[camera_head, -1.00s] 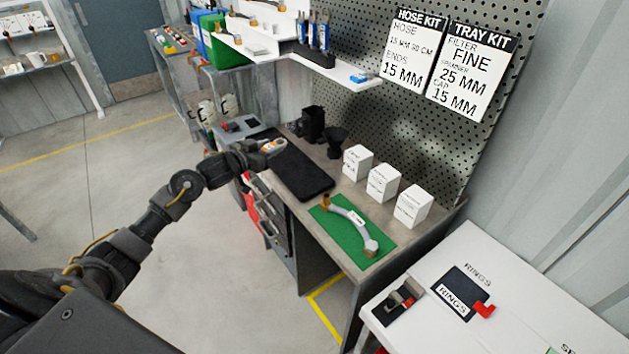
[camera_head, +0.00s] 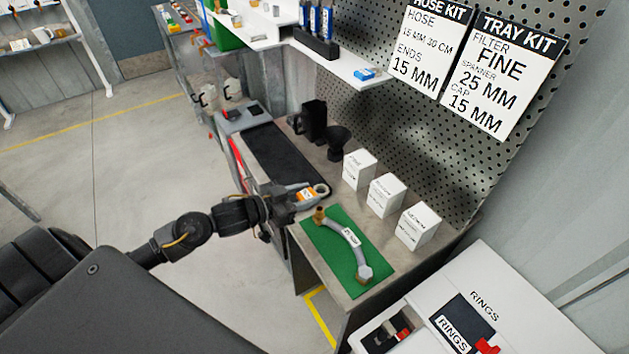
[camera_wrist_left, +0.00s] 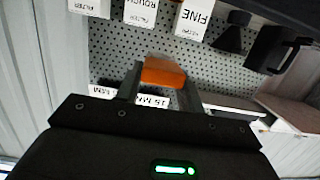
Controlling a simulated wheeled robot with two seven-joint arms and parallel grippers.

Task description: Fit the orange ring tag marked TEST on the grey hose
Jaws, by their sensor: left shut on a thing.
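My left gripper (camera_head: 300,194) is shut on the orange ring tag (camera_head: 308,195), whose pale ring sticks out to the right of the fingers. In the left wrist view the orange tag (camera_wrist_left: 163,72) sits between the two fingers; its lettering cannot be read. The tag is held near the hose's far left end, apart from the hose's middle. My right gripper is not in view.
Three white boxes (camera_head: 385,195) stand behind the mat. A black mat (camera_head: 285,155), a black holder (camera_head: 312,122) and a black funnel (camera_head: 338,140) are farther back. A white table marked RINGS (camera_head: 485,305) is at the right. A pegboard (camera_head: 400,110) rises behind the bench.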

